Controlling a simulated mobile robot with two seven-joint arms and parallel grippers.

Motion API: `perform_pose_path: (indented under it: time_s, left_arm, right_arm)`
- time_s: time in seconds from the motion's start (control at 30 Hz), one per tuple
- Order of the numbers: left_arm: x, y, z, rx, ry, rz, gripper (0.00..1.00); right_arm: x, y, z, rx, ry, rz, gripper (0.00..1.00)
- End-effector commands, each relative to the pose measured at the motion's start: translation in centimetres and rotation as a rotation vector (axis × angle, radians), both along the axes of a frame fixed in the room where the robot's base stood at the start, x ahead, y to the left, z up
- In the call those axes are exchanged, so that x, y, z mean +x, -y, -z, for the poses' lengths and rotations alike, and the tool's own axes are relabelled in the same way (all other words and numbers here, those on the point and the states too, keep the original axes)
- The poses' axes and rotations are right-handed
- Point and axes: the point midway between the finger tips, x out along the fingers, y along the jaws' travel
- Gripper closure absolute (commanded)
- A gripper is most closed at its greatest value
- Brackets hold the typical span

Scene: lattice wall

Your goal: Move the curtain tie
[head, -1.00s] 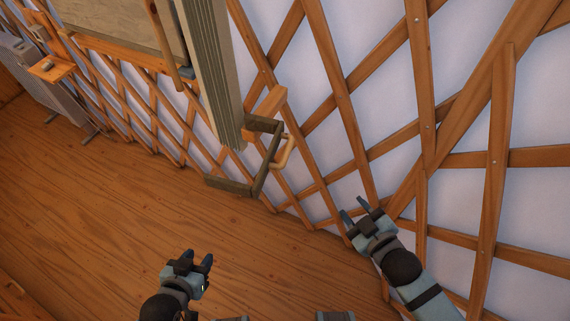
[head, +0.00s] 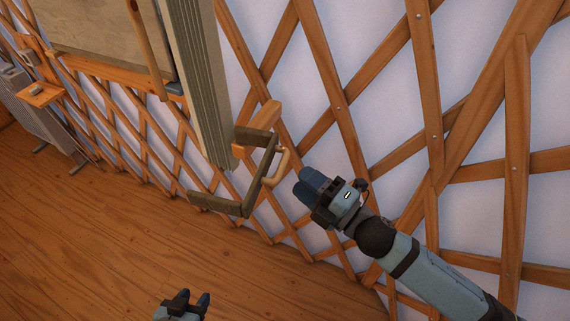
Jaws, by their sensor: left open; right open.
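The curtain tie looks like a dark, square-cornered U-shaped bar (head: 265,163) with a light tan loop handle (head: 281,169) on its right side. It sits at an orange wooden block (head: 262,126) by the lower end of the pale pleated curtain (head: 197,80). The bar's lower arm reaches left, below the curtain's bottom end. My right gripper (head: 306,185) is open and empty, just right of the handle, with its fingers pointing at it; a small gap shows between them. My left gripper (head: 190,300) is open and empty low in the view, away from the tie.
A crossed wooden lattice (head: 335,95) covers the white wall behind the tie and my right arm. A framed panel (head: 105,35) stands left of the curtain, and a small wooden shelf (head: 41,94) is at far left. The plank floor (head: 90,230) is clear.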

Motion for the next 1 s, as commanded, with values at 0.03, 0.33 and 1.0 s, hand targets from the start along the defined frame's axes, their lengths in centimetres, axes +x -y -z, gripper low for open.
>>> perform_pose_path:
  time_s: [0.03, 0.33, 1.0]
  left_arm:
    - [0.0, -0.1, -0.2, 0.004, 0.002, 0.002, 0.57]
    - [-0.1, -0.3, -0.2, 0.010, 0.001, 0.003, 0.57]
    - [-0.2, 0.2, -0.2, 0.000, -0.003, 0.000, 0.57]
  right_arm:
    - [0.8, -0.8, -0.4, 0.002, 0.003, 0.000, 0.59]
    - [3.4, -3.7, -0.9, 0.001, -0.001, 0.001, 0.59]
    - [3.8, -4.0, -0.9, 0.001, -0.002, 0.001, 1.00]
